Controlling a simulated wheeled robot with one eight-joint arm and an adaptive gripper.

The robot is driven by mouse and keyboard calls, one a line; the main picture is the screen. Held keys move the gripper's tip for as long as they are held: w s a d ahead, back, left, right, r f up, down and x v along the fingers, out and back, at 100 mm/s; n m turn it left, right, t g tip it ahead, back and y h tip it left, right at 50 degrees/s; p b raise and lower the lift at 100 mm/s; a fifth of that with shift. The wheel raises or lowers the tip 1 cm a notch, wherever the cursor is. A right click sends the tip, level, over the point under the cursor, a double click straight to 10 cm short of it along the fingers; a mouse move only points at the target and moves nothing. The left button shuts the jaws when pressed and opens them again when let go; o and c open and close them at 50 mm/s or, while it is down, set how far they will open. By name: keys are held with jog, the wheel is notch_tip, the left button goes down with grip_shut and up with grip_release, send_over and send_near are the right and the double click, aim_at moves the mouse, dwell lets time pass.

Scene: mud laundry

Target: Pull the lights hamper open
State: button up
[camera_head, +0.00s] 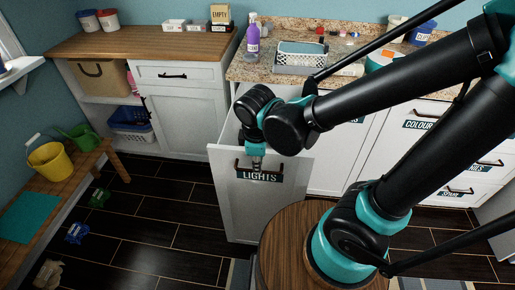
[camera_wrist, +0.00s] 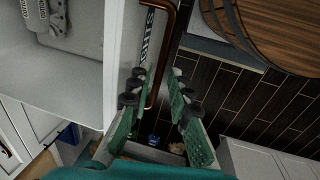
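The lights hamper is a white pull-out front (camera_head: 250,212) with a dark LIGHTS label (camera_head: 259,176) and a copper bar handle (camera_head: 279,166). It stands out from the cabinet row, with its inside partly exposed behind my wrist. In the wrist view, the hamper's pale inside (camera_wrist: 75,75) and the copper handle (camera_wrist: 170,25) show. My gripper (camera_wrist: 156,85) points at the handle, its green-padded fingers apart. The bar runs between the fingers, with a gap at the right finger. In the head view, my gripper (camera_head: 257,163) is at the handle, its fingertips largely hidden.
A round wooden stool or table (camera_head: 290,235) stands close in front of the hamper, right of centre. Closed cabinet fronts (camera_head: 405,150) line the right. A low bench (camera_head: 50,195) is at the left. Dark floor (camera_head: 170,225) left of the hamper is mostly clear.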

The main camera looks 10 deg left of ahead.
notch_tip(320, 180, up, 10)
jog(key=s, duration=0.1)
jog(key=shift+s+f, duration=0.25)
jog(key=shift+s, duration=0.15)
dwell(0.4)
